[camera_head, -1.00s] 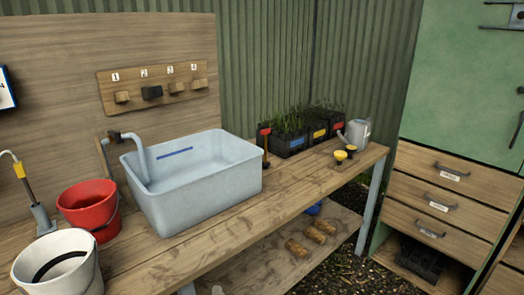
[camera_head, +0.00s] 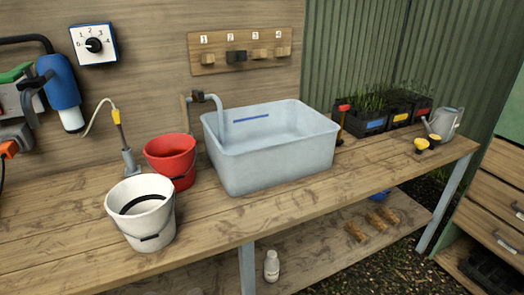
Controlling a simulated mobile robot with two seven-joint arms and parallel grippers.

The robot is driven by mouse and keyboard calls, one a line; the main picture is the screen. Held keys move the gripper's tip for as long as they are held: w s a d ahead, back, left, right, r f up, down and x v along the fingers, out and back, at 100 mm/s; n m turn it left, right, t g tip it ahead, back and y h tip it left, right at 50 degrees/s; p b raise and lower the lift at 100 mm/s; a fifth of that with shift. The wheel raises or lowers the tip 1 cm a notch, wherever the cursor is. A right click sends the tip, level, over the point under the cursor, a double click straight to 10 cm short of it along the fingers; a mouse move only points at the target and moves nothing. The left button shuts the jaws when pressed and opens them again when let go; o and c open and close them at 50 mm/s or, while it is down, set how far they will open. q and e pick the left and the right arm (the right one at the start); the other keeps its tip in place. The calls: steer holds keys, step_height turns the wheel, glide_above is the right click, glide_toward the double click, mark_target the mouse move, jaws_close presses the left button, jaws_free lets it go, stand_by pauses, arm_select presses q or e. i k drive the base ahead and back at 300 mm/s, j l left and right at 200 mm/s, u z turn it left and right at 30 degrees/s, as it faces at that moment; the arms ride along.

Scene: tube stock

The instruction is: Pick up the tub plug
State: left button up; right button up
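I cannot make out the tub plug for certain in the head view. The light grey-blue tub (camera_head: 275,165) stands on the wooden bench, with a grey tap (camera_head: 220,108) over its left side. A blue line marks its inner back wall, and the front wall hides most of its floor. Two small yellow-and-black pieces, a left one (camera_head: 421,146) and a right one (camera_head: 434,139), sit at the right of the bench; I cannot tell what they are. Neither of my grippers is in view.
A red bucket (camera_head: 170,158) and a white bucket (camera_head: 142,212) stand left of the tub. Black plant trays (camera_head: 364,124) and a grey watering can (camera_head: 443,122) stand at the right. The bench front (camera_head: 300,208) is clear. A white bottle (camera_head: 271,266) stands below.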

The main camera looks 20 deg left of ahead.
mark_target(341, 126)
steer(key=i+l, duration=0.35)
steer(key=l, duration=0.15)
steer(key=i+l+u, duration=0.1)
steer(key=i+l, duration=0.3)
steer(key=l, duration=0.1)
